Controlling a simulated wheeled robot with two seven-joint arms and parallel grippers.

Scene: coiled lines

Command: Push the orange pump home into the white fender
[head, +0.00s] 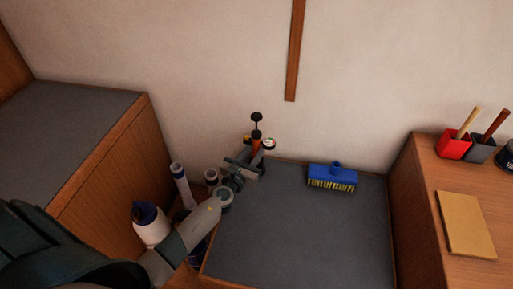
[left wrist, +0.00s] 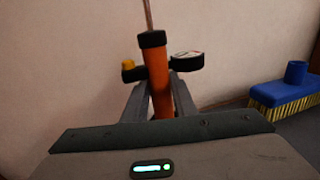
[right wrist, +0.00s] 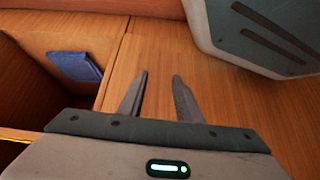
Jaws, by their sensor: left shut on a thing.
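The orange pump (head: 256,144) stands roughly upright above the back left corner of the grey-topped bench, its black handle at the top. My left gripper (head: 246,163) is shut on its body. In the left wrist view the orange pump (left wrist: 156,75) sits between the fingers (left wrist: 160,95), with a round gauge on its right and a yellow knob on its left; its lower end is hidden. A white fender (head: 152,228) with a dark blue top stands at lower left, beside my left forearm, apart from the pump. My right gripper (right wrist: 158,80) is open and empty in the right wrist view.
A blue brush (head: 333,178) lies on the grey bench top (head: 310,235), right of the pump. A white tube (head: 181,185) stands near the fender. Red (head: 453,145) and dark holders and a tan board (head: 465,224) are on the right wooden counter. The bench middle is clear.

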